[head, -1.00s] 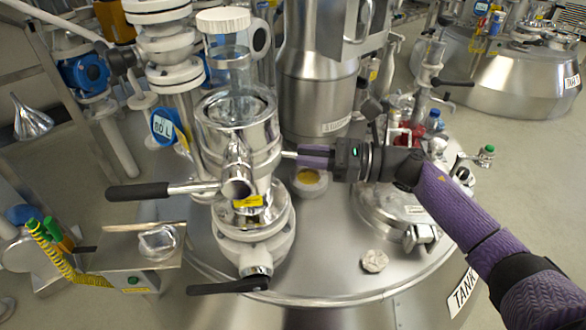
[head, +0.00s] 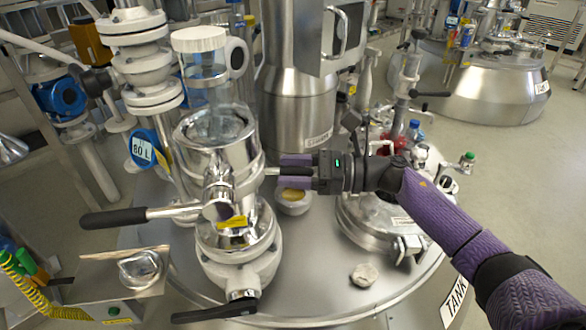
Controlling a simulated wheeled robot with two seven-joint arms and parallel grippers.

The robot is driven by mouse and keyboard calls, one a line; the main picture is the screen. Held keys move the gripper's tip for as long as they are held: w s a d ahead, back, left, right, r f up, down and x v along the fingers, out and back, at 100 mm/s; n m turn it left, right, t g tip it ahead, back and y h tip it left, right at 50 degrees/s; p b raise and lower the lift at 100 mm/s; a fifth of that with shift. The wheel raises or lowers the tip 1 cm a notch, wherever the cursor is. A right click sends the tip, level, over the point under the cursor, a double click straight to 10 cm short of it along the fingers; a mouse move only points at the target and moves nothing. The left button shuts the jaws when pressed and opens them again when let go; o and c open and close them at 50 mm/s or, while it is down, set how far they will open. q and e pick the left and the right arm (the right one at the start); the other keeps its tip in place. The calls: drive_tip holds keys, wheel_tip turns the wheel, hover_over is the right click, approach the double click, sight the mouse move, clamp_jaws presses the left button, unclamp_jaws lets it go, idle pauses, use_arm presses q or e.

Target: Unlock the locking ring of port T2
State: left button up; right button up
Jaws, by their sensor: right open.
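The port (head: 222,155) is a shiny steel cylinder with a locking ring (head: 240,170) around it, on a white flange on the tank lid. A yellow label sits on its front. A long lever with a black grip (head: 115,217) points left from the ring's front. A short thin rod (head: 270,171) sticks out from the ring's right side. My right gripper (head: 282,171) is open beside the ring. Its two purple fingers lie above and below the rod's line; I cannot tell whether they touch it. My left gripper is not in view.
A steel vessel (head: 300,100) stands behind. A round hatch (head: 370,225) is to the right.

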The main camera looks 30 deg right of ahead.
drive_tip(key=shift+s+d, duration=0.2)
drive_tip(key=shift+d, duration=0.05)
drive_tip(key=p+v, duration=0.2)
drive_tip(key=v, duration=0.7)
drive_tip(key=shift+d, duration=0.15)
drive_tip(key=shift+s, duration=0.1)
